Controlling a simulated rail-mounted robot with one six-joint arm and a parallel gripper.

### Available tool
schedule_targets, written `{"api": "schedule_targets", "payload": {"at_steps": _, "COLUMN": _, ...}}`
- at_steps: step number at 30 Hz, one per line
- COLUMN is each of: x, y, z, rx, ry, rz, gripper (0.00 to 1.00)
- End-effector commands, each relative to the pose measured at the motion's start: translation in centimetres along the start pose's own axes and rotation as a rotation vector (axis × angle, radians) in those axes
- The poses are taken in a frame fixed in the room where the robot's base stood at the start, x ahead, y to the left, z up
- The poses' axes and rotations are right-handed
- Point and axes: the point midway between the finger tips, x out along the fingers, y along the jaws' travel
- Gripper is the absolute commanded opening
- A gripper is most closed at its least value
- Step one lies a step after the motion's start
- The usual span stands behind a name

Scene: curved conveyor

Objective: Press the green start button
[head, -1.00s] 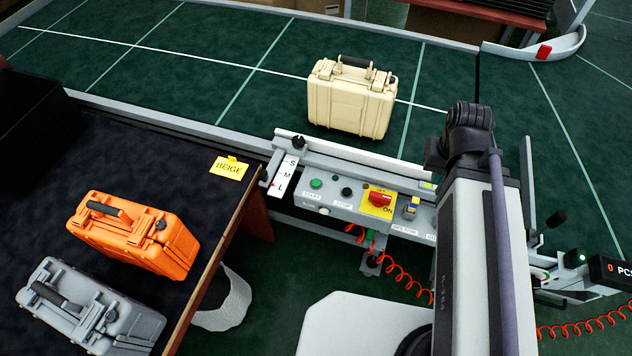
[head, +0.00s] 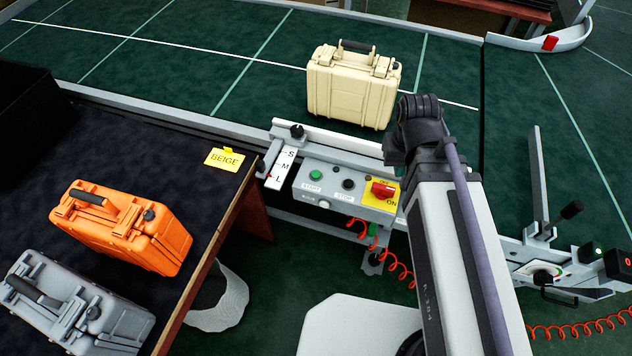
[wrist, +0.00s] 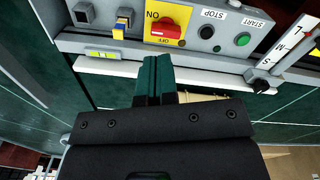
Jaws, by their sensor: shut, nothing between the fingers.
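The green start button (head: 316,174) sits at the left end of the grey control panel (head: 327,213), beside its START label. In the wrist view the start button (wrist: 242,39) is at the upper right, and the panel appears upside down. My gripper (wrist: 156,62) shows there with its dark green fingers together and empty. The fingertips are left of and below the button in that picture, apart from it, near the red switch. In the head view my arm hides the gripper and the panel's right part.
A black stop button (head: 348,184) and a red switch (head: 383,189) on a yellow plate sit right of the start button. A beige case (head: 350,88) stands on the green conveyor behind the panel. Orange (head: 120,230) and grey (head: 75,305) cases lie on the dark table at left.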

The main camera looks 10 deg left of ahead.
Motion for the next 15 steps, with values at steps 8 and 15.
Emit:
{"api": "schedule_targets", "payload": {"at_steps": 8, "x": 9.5, "y": -11.1, "z": -5.5, "rx": -0.497, "ry": 0.079, "rz": 0.238, "gripper": 0.0}}
{"api": "schedule_targets", "payload": {"at_steps": 15, "x": 12.2, "y": -20.2, "z": -10.6, "rx": -1.12, "ry": 0.143, "rz": 0.606, "gripper": 0.0}}
